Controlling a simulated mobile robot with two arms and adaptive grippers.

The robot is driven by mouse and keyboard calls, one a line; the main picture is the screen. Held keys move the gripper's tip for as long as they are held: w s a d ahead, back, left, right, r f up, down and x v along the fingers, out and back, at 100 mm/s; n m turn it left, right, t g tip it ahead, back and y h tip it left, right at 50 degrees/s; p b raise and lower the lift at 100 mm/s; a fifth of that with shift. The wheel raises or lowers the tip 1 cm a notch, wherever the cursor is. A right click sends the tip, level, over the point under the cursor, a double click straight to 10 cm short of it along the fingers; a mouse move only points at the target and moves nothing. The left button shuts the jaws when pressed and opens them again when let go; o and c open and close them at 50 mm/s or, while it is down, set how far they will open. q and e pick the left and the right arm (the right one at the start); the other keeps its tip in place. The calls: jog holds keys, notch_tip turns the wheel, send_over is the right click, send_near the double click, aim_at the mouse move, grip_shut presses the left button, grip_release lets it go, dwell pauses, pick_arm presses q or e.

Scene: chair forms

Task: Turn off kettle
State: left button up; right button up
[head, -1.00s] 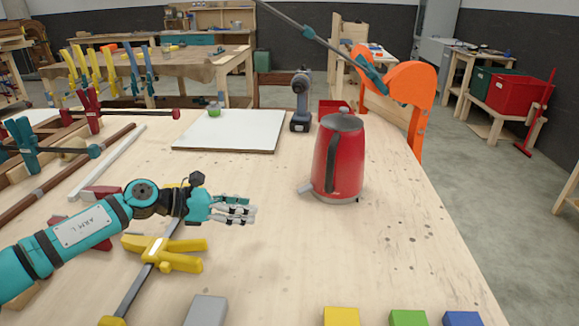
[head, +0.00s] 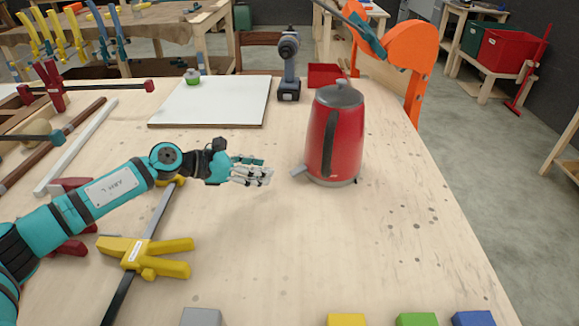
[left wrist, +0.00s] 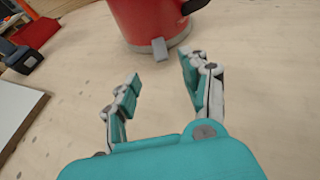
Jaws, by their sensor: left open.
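A red kettle (head: 335,135) with a grey lid and dark handle stands upright on the wooden workbench. A small grey switch lever (head: 299,171) sticks out at the lower left of its base. My left gripper (head: 262,170) is open and empty, a short way left of the lever and apart from it. In the left wrist view the kettle (left wrist: 150,18) is at the top, cut off by the frame. Its lever (left wrist: 159,47) lies ahead of the gap between my open fingers (left wrist: 160,85). My right gripper is not in view.
A white board (head: 212,102) and a drill (head: 289,70) stand behind. An orange clamp-like piece (head: 410,50) is at the bench's far right edge. A yellow clamp (head: 145,258) lies below my left arm. Coloured blocks (head: 416,319) line the front. Bench right of the kettle is clear.

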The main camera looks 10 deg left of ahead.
aim_at(296, 171)
pick_arm(q)
jog(key=p+x, duration=0.1)
jog(key=x, duration=0.8)
jog(key=shift+w+r, duration=0.1)
grip_shut()
